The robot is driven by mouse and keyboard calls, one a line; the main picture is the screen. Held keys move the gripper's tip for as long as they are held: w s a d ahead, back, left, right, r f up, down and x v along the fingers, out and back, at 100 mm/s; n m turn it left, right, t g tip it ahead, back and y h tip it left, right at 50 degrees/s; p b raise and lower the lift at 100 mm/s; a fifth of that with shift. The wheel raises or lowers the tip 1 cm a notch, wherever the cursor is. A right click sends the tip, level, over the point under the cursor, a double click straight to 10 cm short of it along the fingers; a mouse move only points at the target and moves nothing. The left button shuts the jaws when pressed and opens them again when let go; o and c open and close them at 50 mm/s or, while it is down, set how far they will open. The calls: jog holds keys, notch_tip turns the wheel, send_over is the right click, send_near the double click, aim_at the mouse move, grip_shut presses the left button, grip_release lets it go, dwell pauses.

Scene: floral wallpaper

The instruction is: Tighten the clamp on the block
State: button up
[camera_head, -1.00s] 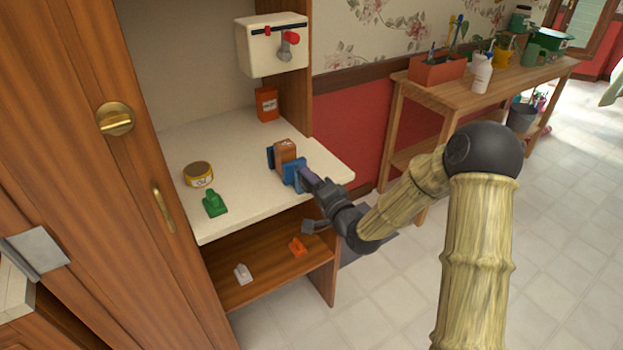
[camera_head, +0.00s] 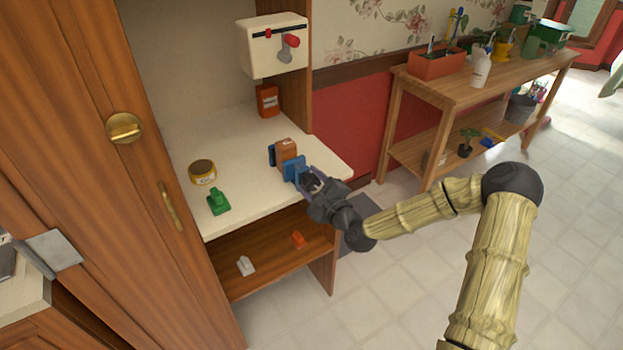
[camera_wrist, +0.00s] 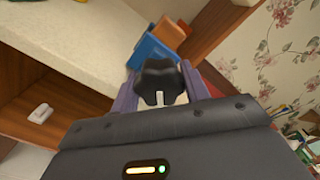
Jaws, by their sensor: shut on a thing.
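A blue clamp (camera_head: 292,168) stands on the cream shelf near its right edge. A brown wooden block (camera_head: 287,150) sits between its blue jaws. In the wrist view the clamp (camera_wrist: 150,50) shows as a blue plate with the block (camera_wrist: 172,30) behind it. A black lobed knob (camera_wrist: 158,80) with a white mark is in front of the clamp. My gripper (camera_head: 309,182) reaches in from the right, and its two purple fingers (camera_wrist: 158,88) are shut on the sides of the knob. The clamp's screw is hidden behind the knob.
On the shelf (camera_head: 245,190) stand a yellow tin (camera_head: 202,172), a green object (camera_head: 218,202) and an orange-red can (camera_head: 267,100). A lower shelf holds small white and orange objects.

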jog(key=shift+f+m+p, duration=0.1)
jog(key=shift+m+p, duration=0.2)
jog(key=shift+m, duration=1.6)
jog(key=o, duration=1)
jog(key=shift+s, duration=0.1)
jog(key=p+v, duration=0.6)
jog(key=v, duration=1.1)
jog(key=shift+d+p, duration=0.2)
jog(key=shift+p, duration=0.15)
